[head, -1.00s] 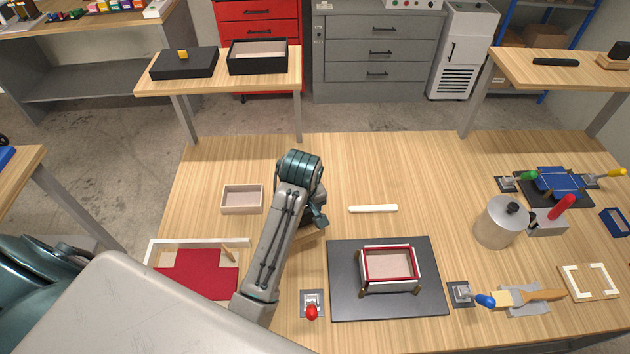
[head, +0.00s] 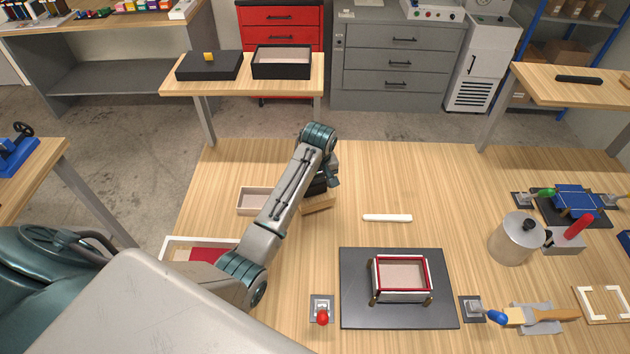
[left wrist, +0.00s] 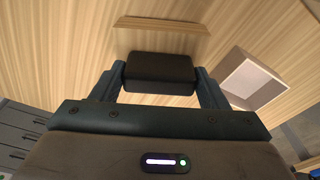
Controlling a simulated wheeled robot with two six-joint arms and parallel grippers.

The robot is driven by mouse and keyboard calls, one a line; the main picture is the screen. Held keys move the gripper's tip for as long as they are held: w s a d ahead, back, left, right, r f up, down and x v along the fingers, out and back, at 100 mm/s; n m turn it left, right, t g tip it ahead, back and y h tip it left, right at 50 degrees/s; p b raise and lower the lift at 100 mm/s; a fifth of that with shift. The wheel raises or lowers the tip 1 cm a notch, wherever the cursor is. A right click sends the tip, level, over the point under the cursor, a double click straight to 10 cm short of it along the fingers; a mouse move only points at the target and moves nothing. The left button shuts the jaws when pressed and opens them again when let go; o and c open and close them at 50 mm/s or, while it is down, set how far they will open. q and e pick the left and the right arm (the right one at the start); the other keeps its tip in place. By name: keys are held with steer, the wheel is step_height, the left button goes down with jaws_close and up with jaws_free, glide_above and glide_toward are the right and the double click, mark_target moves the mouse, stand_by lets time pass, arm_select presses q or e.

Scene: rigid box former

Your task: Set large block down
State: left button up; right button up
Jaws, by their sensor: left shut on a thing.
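The large block is a wooden block (head: 318,205) with a dark upper part. My left gripper (head: 322,188) is over it, partly hidden by my own wrist in the head view. In the left wrist view the dark part (left wrist: 160,72) sits between the two fingers of my left gripper (left wrist: 160,84), which is shut on it. The wooden part (left wrist: 160,38) shows beyond it. I cannot tell whether its underside touches the table (head: 350,180). My right gripper is not in view.
A small beige tray (head: 247,209) stands just left of the block. A white stick (head: 387,218) lies to the right. A dark mat (head: 352,313) with a red-rimmed box (head: 403,292) is nearer. The table behind the block is clear.

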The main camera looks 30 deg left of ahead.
arm_select(q)
steer(key=shift+f, duration=0.4)
steer(key=o, duration=1.6)
steer(key=shift+f, duration=0.15)
steer(key=shift+c, duration=0.2)
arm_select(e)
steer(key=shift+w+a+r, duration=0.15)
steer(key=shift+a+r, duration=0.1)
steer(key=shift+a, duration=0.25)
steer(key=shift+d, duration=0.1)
